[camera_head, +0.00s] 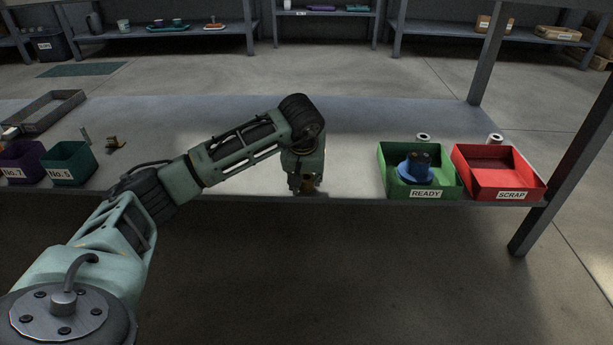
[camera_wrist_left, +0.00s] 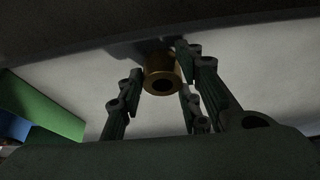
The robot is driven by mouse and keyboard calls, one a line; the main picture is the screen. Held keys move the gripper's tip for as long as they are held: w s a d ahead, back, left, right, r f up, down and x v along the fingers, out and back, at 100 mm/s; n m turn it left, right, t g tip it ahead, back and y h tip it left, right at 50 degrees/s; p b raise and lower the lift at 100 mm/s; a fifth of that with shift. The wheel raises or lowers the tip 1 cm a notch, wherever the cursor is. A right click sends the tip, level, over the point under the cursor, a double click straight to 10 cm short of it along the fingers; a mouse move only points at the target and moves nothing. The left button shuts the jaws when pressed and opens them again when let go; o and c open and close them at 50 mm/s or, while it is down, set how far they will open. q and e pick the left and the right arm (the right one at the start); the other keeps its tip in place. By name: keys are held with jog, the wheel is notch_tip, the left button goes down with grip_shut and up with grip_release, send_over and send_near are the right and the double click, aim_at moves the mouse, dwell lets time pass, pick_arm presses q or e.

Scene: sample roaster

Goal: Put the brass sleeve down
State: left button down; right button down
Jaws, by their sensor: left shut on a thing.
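The brass sleeve (camera_wrist_left: 161,82) is a short golden tube with a round dark bore, seen in the left wrist view between the fingers of my left gripper (camera_wrist_left: 158,72). In the head view my left gripper (camera_head: 307,182) points down over the front part of the grey table, and only a small brass patch of the sleeve shows between its fingers. The gripper is shut on the sleeve. I cannot tell whether the sleeve touches the table top. My right gripper is not in view.
On the grey table (camera_head: 360,125), right of the gripper, stand a green READY bin (camera_head: 393,178) holding a blue part (camera_head: 415,170) and an empty red SCRAP bin (camera_head: 490,165). Bins No.7 (camera_head: 20,165) and No.5 (camera_head: 68,165) and a grey tray (camera_head: 42,110) are at left.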

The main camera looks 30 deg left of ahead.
pick_arm(q)
jog(key=shift+s+f, duration=0.1)
jog(key=shift+f, duration=0.35)
jog(key=c, duration=1.6)
grip_release()
jog(key=shift+f, duration=0.15)
jog(key=o, duration=0.3)
jog(key=shift+d+f, duration=0.1)
jog(key=shift+f, duration=0.1)
jog(key=shift+o, duration=0.2)
